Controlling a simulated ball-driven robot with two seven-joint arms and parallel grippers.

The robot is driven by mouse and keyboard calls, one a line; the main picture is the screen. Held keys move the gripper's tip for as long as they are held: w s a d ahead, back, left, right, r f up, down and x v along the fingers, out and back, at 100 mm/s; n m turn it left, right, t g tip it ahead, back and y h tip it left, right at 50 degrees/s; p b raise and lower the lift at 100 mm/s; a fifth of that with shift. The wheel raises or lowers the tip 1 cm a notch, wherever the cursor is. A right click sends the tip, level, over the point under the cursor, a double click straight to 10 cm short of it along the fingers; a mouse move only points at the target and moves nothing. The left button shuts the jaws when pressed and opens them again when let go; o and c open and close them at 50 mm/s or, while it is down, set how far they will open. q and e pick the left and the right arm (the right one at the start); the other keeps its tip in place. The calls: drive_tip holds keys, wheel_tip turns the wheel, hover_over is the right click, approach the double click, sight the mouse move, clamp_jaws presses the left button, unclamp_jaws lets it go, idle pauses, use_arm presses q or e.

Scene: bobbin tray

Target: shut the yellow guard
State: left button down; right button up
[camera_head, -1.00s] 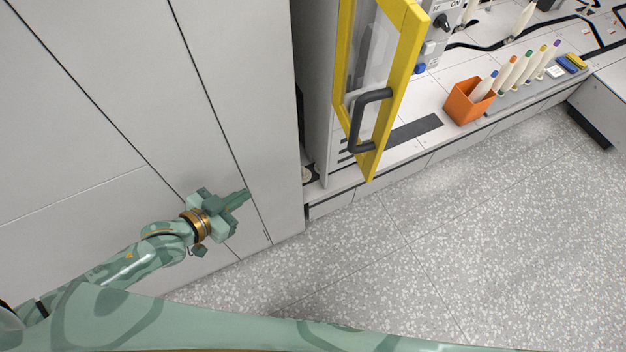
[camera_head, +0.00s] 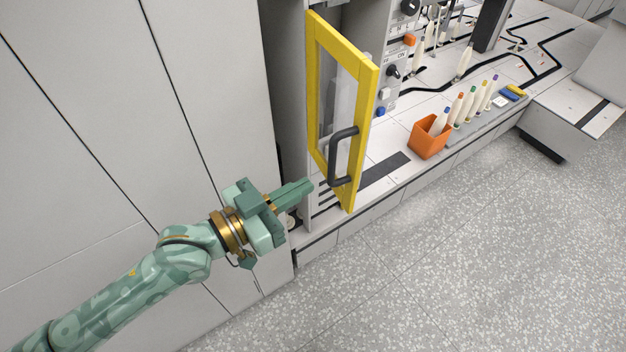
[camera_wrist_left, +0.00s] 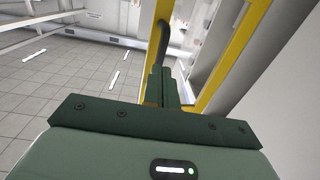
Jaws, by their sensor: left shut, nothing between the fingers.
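The yellow guard (camera_head: 357,130) is a yellow-framed clear panel, standing swung open out from the machine front. My right gripper is not in view.
Tall grey panels (camera_head: 150,100) stand at the left. The speckled floor (camera_head: 450,250) in front is clear.

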use_arm(q)
drive_tip(key=x, duration=0.3)
drive_tip(key=shift+w+d+b, duration=0.15)
drive_tip(key=shift+b, duration=0.2)
